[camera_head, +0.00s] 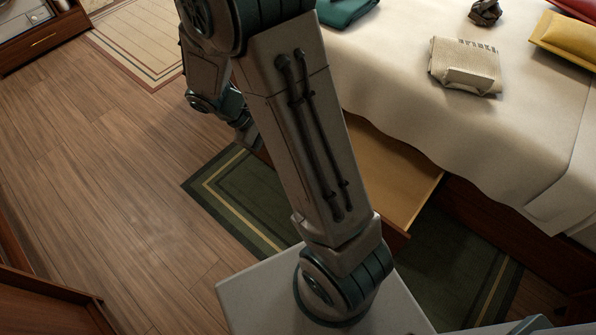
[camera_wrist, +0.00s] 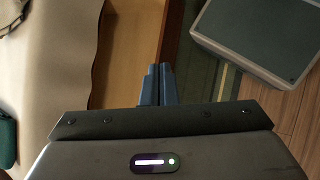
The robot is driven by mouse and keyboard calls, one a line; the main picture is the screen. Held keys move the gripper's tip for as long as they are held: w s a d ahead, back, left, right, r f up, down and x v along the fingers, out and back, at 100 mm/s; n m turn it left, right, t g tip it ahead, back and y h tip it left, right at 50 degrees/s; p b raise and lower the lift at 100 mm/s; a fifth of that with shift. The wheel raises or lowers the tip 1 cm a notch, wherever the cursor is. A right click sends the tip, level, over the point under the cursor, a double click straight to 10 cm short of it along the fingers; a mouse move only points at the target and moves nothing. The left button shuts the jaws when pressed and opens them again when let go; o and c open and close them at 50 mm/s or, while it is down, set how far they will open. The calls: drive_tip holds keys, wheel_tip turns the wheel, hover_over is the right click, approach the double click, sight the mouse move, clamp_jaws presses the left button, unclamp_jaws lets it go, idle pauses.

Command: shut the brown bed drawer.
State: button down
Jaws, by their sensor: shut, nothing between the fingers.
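The brown bed drawer (camera_head: 392,180) stands open, pulled out from under the bed, with its pale wooden inside showing and looking empty. My arm hides part of it in the head view. In the wrist view the drawer (camera_wrist: 128,50) also shows, its dark front panel (camera_wrist: 173,42) running up the picture. My gripper (camera_wrist: 158,68) is shut and empty. Its fingertips overlap the near part of the drawer and its front panel in the wrist view; I cannot tell whether they touch. In the head view my fingertips are hidden behind the arm.
The bed (camera_head: 500,130) has a cream cover hanging over the drawer opening, with a folded cloth (camera_head: 466,66) and a yellow cushion (camera_head: 562,42) on top. A green rug (camera_head: 235,190) lies under the drawer. The wooden floor (camera_head: 110,170) at left is clear.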

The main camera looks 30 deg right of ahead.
drive_tip(key=w+f+n+t+h+b, duration=0.3)
drive_tip(key=f+n+t+b, duration=0.15)
drive_tip(key=f, duration=0.95)
drive_tip(key=w+f+n+t+h+b, duration=0.2)
drive_tip(key=f+n+t+h+b, duration=0.3)
drive_tip(key=f, duration=0.9)
drive_tip(key=w+f+n+t+h+b, duration=0.1)
drive_tip(key=w+f+n+b, duration=0.45)
drive_tip(key=f, duration=0.85)
drive_tip(key=shift+n, duration=0.6)
drive_tip(key=x, duration=0.3)
drive_tip(key=s+b+x, duration=0.1)
drive_tip(key=x, duration=0.3)
drive_tip(key=s+d+b+x, duration=0.1)
drive_tip(key=x, duration=0.3)
drive_tip(key=shift+d+r, duration=0.1)
drive_tip(key=shift+r, duration=0.1)
drive_tip(key=shift+w+d+r+b, duration=0.2)
drive_tip(key=shift+d+b, duration=0.1)
drive_tip(key=shift+d, duration=0.15)
